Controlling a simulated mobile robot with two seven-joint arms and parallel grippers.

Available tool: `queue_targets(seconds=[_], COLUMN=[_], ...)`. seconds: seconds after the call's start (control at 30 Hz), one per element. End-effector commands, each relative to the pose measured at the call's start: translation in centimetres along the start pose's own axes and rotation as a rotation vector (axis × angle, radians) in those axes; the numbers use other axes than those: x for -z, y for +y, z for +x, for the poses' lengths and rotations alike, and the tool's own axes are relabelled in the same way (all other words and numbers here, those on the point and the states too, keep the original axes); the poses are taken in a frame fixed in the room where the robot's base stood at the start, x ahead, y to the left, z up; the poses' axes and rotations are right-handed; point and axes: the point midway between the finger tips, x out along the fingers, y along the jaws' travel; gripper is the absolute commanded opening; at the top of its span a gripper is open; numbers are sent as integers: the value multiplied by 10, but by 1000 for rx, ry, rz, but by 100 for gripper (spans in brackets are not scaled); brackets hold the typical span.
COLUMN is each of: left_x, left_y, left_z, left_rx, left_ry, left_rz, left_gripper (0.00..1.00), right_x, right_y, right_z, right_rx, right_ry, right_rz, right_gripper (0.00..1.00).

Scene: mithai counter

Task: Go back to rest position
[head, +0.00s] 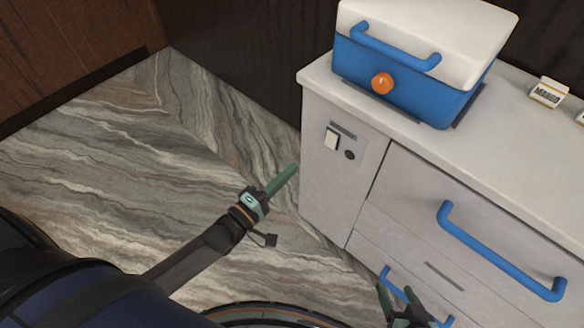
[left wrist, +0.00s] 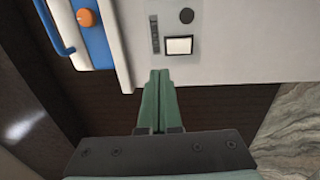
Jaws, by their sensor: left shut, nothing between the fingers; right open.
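My left gripper (head: 283,180) is shut and empty, held over the floor to the left of the white counter cabinet (head: 325,190). In the left wrist view its green fingers (left wrist: 157,100) lie together, pointing toward the cabinet side with the switch panel. My right gripper (head: 396,293) is at the bottom edge of the head view, with its green fingers spread apart and nothing seen between them. It is in front of the lower drawer, by the lower blue handle (head: 440,318). Whether it touches the handle I cannot tell.
A blue box with a white lid and orange knob (head: 382,83) stands on the counter top (head: 480,150). A white rocker switch (head: 331,139) is on the cabinet front. A long blue drawer handle (head: 500,255) juts out. Marble floor (head: 110,160) is clear at left.

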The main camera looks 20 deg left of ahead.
Motion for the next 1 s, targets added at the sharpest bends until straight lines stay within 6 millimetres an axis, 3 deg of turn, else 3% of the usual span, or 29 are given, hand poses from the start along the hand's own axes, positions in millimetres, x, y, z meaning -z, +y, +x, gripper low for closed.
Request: queue_targets(seconds=[0.57, 0.77, 1.0], left_x=[-5, -29, -62], left_y=[-5, -31, -63], left_z=[-2, -21, -62], left_rx=[30, 208, 467], left_ry=[2, -26, -205], left_rz=[49, 359, 858], left_gripper=[0, 0, 0], right_x=[2, 0, -2], right_y=[-1, -1, -1], right_z=[-1, -2, -3], right_rx=[2, 3, 3], right_ry=[5, 1, -4], right_rz=[-3, -2, -1], right_gripper=[67, 67, 67])
